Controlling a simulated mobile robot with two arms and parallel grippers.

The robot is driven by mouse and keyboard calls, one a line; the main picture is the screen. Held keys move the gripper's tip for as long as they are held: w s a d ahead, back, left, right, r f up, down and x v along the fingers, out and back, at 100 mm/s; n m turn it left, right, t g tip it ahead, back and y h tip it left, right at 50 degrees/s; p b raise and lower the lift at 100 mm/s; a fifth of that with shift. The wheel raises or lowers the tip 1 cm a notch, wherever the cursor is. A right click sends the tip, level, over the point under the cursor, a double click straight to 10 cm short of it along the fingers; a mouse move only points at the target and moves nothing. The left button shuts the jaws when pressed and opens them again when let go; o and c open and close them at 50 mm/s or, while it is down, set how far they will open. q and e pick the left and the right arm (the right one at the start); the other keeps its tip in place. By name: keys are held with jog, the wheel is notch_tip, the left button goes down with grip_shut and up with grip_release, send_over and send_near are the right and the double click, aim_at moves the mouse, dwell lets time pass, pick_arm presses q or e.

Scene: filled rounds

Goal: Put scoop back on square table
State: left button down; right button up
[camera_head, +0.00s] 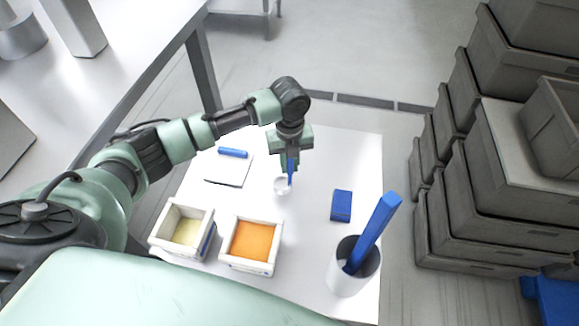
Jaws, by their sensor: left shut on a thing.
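The scoop has a blue handle and a small white bowl (282,187). My left gripper (290,163) is shut on its handle and points down, with the bowl hanging below the fingers. The scoop is over the middle of the white square table (300,217). I cannot tell whether the bowl touches the tabletop. My right gripper is not in view.
On the table are a pale-filled box (207,218), an orange-filled box (277,264), a white cup (345,282) holding a blue stick (375,229), a blue block (341,206) and a white pad (228,175) with a blue bar (233,153). Grey crates (500,196) stand right.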

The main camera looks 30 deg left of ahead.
pick_arm(q)
notch_tip(320, 180, down, 2)
jog(key=shift+f, duration=0.1)
jog(key=shift+f, duration=0.1)
jog(key=shift+f, duration=0.15)
jog(key=c, duration=1.3)
grip_release()
jog(key=shift+r, duration=0.35)
notch_tip(320, 180, up, 12)
jog(key=shift+f+b, duration=0.1)
jog(key=shift+b, duration=0.8)
